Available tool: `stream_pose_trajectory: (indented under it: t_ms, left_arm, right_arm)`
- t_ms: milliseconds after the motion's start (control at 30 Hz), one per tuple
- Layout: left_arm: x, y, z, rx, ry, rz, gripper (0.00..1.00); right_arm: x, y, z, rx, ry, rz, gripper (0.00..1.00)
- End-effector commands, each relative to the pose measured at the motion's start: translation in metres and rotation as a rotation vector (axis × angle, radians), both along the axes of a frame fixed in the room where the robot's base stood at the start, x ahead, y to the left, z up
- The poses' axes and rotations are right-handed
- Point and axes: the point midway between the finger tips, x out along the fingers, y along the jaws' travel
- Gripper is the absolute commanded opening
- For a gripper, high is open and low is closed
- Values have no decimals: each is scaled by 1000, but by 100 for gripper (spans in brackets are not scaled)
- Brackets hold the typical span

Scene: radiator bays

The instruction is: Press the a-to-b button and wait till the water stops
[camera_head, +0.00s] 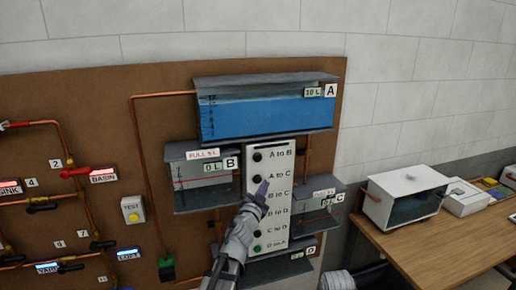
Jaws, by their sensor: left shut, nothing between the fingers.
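The white button panel (284,200) hangs on the brown board, with a column of round buttons and labels. The A to B button (257,156) is the top one, dark and uncovered. My left gripper (263,187) is shut, its tip in front of the panel near the A to C row, below the A to B button in the picture. I cannot tell if it touches the panel. Tank A (265,115) holds blue water and reads 10 L. Tank B (205,185) reads 0 L and looks empty. My right gripper is not in view.
Tank C (318,210) is right of the panel, and tank D (285,266) below it, partly hidden. Copper pipes, red and black valves and a yellow TEST button (133,215) fill the left. A wooden table (430,250) with a white box (400,195) stands right.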

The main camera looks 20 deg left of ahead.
Motion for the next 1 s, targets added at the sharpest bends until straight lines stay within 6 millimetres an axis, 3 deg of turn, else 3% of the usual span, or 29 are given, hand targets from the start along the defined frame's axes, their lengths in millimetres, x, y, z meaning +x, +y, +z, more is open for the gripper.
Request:
stream_pose_trajectory:
  t_ms: [33,200,767,1000]
  left_arm:
    - [2,0,17,16,-20,-31,0]
    - [0,-6,35,56,-63,-123,0]
    - [0,-8,38,70,-76,-155,0]
    - [10,-2,38,70,-75,-155,0]
  right_arm:
    - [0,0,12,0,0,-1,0]
    - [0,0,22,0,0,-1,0]
    - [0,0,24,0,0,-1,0]
    - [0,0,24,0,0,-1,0]
